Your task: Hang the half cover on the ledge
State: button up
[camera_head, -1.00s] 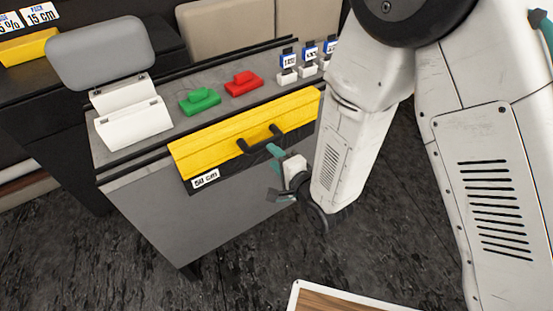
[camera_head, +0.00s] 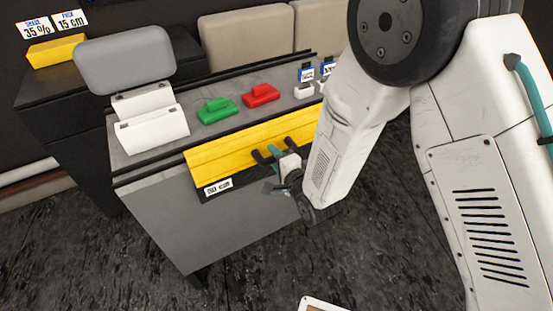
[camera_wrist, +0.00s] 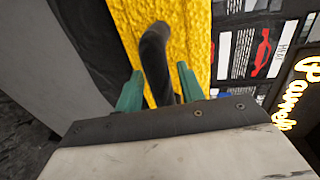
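The half cover is likely the yellow panel (camera_head: 225,158) with a black handle (camera_head: 265,154), at the cabinet's front top edge in the head view. A white label (camera_head: 218,186) sits on the dark strip below it. My gripper (camera_head: 279,163) is at the handle. In the wrist view my gripper (camera_wrist: 158,82) has its teal fingers apart, one on each side of the curved black handle (camera_wrist: 153,48). Gaps show beside the handle, so I see no firm hold. The yellow surface (camera_wrist: 190,35) lies beyond. Which edge is the ledge is not clear.
On the grey cabinet (camera_head: 160,156) are a green block (camera_head: 216,111), a red block (camera_head: 261,95) and a white holder (camera_head: 152,126). Dark floor (camera_head: 330,260) is free in front. A framed board's corner (camera_head: 322,305) shows at the bottom.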

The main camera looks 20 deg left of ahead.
grip_shut()
jog(key=shift+r, duration=0.15)
jog(key=shift+r, duration=1.3)
jog(key=f+v, duration=0.1)
jog(key=v, duration=0.7)
jog(key=shift+f, duration=0.3)
jog(key=shift+d, duration=0.1)
